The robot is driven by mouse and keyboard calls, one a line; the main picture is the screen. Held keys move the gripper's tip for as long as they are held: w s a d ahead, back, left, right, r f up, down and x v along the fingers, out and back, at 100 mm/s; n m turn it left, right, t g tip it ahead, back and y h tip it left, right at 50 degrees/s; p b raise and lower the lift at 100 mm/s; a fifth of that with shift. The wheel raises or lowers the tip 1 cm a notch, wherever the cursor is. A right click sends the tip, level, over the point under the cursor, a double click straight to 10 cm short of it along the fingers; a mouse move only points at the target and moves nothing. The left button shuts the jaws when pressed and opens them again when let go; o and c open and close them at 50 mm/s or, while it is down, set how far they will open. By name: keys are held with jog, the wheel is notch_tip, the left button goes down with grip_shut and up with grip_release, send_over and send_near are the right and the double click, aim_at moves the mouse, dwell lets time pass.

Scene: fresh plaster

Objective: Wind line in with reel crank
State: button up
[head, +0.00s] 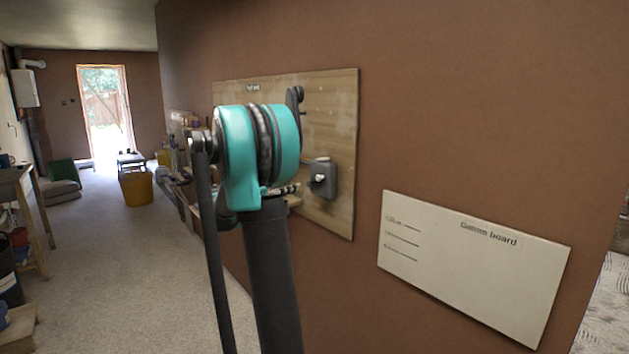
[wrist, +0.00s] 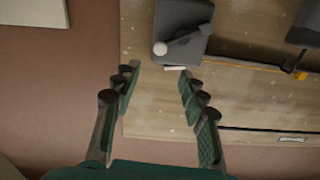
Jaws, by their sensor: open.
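A grey reel box (head: 322,178) is mounted on a wooden board (head: 335,120) on the brown wall. In the wrist view the reel box (wrist: 178,20) is at the top, with a dark crank arm (wrist: 186,36) across it and a pale round knob (wrist: 160,48) at the crank's left end. My gripper (wrist: 158,77) is open and empty, its fingers pointing at the box from below. The knob shows just beyond the gap between the fingertips, and no contact is visible. In the head view my teal arm hides much of the board and most of my gripper.
A yellow line (wrist: 240,65) runs right from the box to an orange piece (wrist: 299,74). A dark block (wrist: 305,25) is at the right edge. A pale lettered board (head: 470,265) hangs right of the wooden one. Open carpet (head: 120,250) lies to the left.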

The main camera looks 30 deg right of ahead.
aim_at(317, 178)
jog(key=d, duration=0.7)
jog(key=w+d, duration=0.1)
jog(key=d, duration=0.3)
jog(key=shift+d, duration=0.25)
grip_shut()
